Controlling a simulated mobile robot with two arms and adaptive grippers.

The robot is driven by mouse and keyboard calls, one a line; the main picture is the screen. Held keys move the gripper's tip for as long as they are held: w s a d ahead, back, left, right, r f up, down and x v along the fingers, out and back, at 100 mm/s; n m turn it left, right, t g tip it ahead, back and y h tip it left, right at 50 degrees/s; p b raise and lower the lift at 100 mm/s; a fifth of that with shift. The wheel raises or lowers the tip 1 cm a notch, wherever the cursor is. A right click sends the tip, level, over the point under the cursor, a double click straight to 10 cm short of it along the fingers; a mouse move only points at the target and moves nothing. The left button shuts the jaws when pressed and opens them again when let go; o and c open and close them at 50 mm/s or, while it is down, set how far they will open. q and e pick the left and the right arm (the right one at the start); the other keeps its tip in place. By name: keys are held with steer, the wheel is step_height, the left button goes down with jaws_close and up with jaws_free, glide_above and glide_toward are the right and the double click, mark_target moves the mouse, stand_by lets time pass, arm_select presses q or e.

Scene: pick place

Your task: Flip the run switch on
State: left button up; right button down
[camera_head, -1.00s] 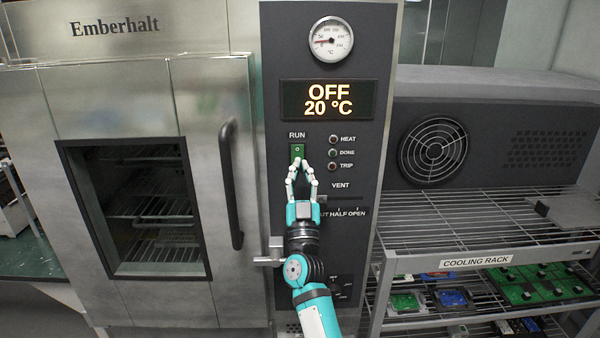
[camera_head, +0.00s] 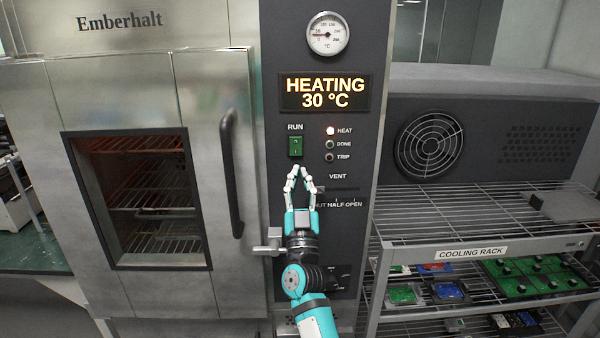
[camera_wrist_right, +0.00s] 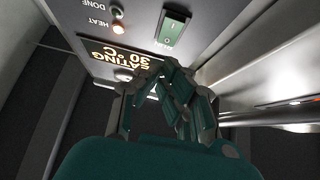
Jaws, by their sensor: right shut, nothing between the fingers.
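The green run switch (camera_head: 295,147) sits under the RUN label on the dark control panel. It also shows at the top of the right wrist view (camera_wrist_right: 173,28). The display (camera_head: 325,92) reads HEATING 30 °C, and the HEAT lamp (camera_head: 330,131) is lit. My right gripper (camera_head: 300,171) is shut and empty, its fingertips just below the switch and apart from it in the picture. In the right wrist view its fingers (camera_wrist_right: 178,82) come together in front of the panel. My left gripper is not in view.
The oven door (camera_head: 140,200) is shut, with a dark vertical handle (camera_head: 231,173) left of the panel. A lever (camera_head: 266,249) juts out beside my right wrist. A cooling rack (camera_head: 470,252) with circuit boards stands at the right.

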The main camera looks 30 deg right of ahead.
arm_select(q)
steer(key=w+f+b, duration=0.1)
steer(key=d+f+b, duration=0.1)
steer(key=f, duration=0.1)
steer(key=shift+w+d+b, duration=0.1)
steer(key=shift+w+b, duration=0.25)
arm_select(e)
steer(key=s+a+f, duration=0.2)
steer(key=s+f, duration=0.1)
steer(key=f, duration=0.3)
steer(key=shift+s, duration=0.2)
steer(key=shift+f, duration=0.1)
